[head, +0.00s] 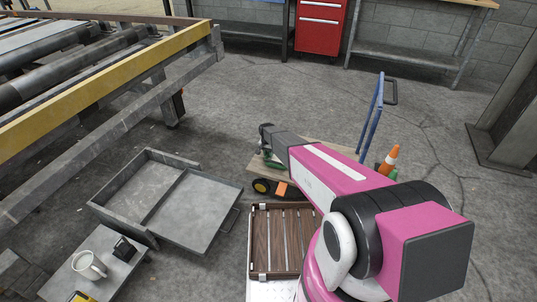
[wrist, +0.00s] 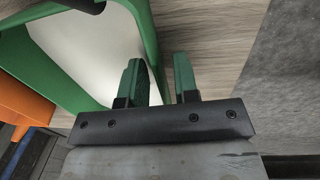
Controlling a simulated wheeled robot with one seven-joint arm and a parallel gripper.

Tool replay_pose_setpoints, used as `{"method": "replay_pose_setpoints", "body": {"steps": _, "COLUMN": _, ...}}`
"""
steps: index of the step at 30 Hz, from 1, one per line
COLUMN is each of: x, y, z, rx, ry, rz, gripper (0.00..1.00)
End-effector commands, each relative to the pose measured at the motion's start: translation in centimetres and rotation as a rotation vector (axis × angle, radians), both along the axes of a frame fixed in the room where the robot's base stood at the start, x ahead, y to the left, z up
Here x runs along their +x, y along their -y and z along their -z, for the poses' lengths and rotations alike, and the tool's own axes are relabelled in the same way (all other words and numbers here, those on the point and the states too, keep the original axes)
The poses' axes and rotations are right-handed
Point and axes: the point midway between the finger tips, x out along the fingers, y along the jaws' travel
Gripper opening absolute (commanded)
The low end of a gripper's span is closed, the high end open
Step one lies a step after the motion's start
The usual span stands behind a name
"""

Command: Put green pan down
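The green pan (wrist: 75,50) has green walls and a pale inside; it fills the left of the wrist view. It appears to rest on a wooden board (wrist: 215,45). In the head view only a bit of green (head: 272,163) shows below my gripper (head: 265,143); the arm hides the rest. In the wrist view my gripper (wrist: 160,80) has its two fingers apart. The pan's right wall runs between them, with a gap visible beside the right finger. Contact with the left finger is unclear.
The board is the deck of a cart with a blue handle (head: 371,115). An orange cone (head: 389,160) stands to its right. A slatted brown crate (head: 261,240) and a grey divided tray (head: 198,212) lie nearer. Grey floor is open beyond.

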Motion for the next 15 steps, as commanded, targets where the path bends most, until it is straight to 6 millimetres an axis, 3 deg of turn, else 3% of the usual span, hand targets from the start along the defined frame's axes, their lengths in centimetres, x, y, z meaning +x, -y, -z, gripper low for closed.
{"method": "replay_pose_setpoints", "body": {"steps": 8, "x": 0.0, "y": -0.1, "z": -1.3, "rx": 0.001, "ry": 0.001, "rz": 0.000, "gripper": 0.28}}
{"method": "replay_pose_setpoints", "body": {"steps": 15, "x": 0.0, "y": -0.4, "z": -5.8, "rx": 0.000, "ry": 0.002, "rz": 0.000, "gripper": 0.28}}
